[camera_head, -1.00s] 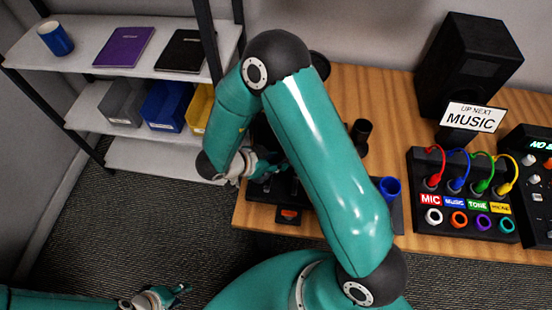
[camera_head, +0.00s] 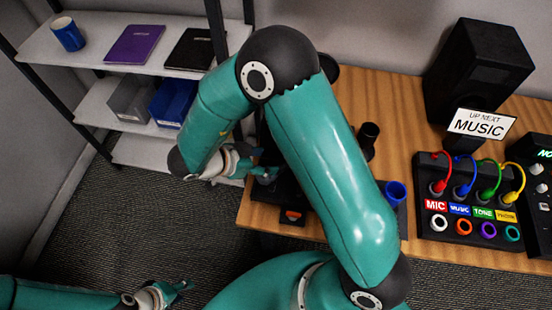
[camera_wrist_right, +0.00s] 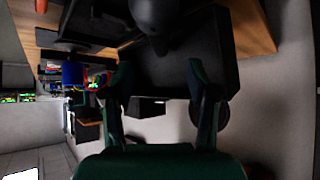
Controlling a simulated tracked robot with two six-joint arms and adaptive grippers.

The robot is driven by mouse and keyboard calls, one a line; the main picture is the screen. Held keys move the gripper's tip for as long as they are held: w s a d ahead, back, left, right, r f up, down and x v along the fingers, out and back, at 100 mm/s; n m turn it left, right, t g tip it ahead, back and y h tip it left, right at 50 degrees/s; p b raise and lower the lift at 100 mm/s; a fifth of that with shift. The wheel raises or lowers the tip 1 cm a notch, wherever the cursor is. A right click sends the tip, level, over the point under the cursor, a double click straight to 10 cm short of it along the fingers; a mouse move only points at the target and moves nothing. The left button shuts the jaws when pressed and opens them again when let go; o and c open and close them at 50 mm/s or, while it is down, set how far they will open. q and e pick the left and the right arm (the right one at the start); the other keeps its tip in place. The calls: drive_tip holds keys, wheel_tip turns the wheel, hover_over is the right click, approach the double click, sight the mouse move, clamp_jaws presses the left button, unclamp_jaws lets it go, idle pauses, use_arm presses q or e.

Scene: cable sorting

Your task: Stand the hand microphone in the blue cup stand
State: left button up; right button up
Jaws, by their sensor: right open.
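The blue cup stand (camera_head: 396,194) stands on the wooden table, to the right of my right arm. It also shows in the right wrist view (camera_wrist_right: 72,73), at the left. My right gripper (camera_head: 266,170) is at the table's left end, beside dark gear. In the right wrist view its fingers (camera_wrist_right: 163,85) are apart with nothing held between them. A dark rounded shape (camera_wrist_right: 155,14) lies beyond the fingers; I cannot tell if it is the hand microphone. My right arm hides much of the table. My left gripper (camera_head: 180,287) is low at the left, over the floor, too small to judge.
A dark cylinder (camera_head: 368,138) stands behind the cup stand. A cable panel (camera_head: 468,205) with coloured plugs, a sign (camera_head: 482,124) and a black speaker (camera_head: 477,70) are at the right. A shelf (camera_head: 110,75) with a mug (camera_head: 68,34) and bins is at the left.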

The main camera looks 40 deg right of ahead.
drive_tip(key=shift+v, duration=2.15)
